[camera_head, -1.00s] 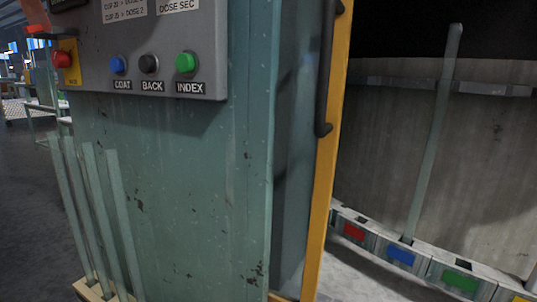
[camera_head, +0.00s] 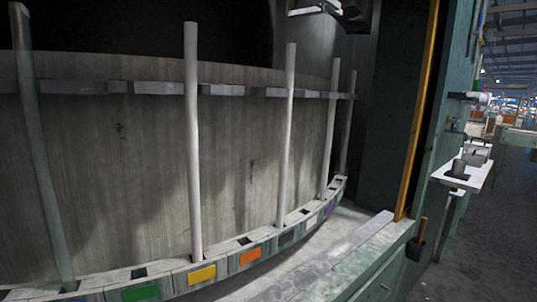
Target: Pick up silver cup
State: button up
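I cannot make out a clear silver cup. A small white shelf (camera_head: 478,180) sticks out from the green machine's side at the right. On it stands a small dark grey cup-like cylinder (camera_head: 458,167), with a pale grey rounded object (camera_head: 478,152) just behind it. Both are too small to tell exactly what they are.
A yellow-edged green frame (camera_head: 440,110) bounds the opening. A dark holder with a wooden handle (camera_head: 416,245) hangs outside. Floor (camera_head: 500,255) at right looks clear.

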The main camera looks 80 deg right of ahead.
aim_at(459, 166)
jog(key=z, duration=3.7)
jog(key=i+l+u, duration=0.1)
jog(key=i+l, duration=0.25)
jog(key=i+l+u, duration=0.1)
jog(key=i+l, duration=0.25)
jog(key=i+l+u, duration=0.1)
jog(key=i+l, duration=0.6)
jog(key=l, duration=0.15)
jog(key=i+l+u, duration=0.15)
jog(key=i+l, duration=0.2)
jog(key=i+l+u, duration=0.1)
jog(key=i+l, duration=0.2)
jog(key=l, duration=0.25)
jog(key=i+l+u, duration=0.1)
jog(key=i+l, duration=0.2)
jog(key=l, duration=0.2)
jog(key=i+l+u, duration=0.1)
jog(key=i+l, duration=0.2)
jog(key=l, duration=0.2)
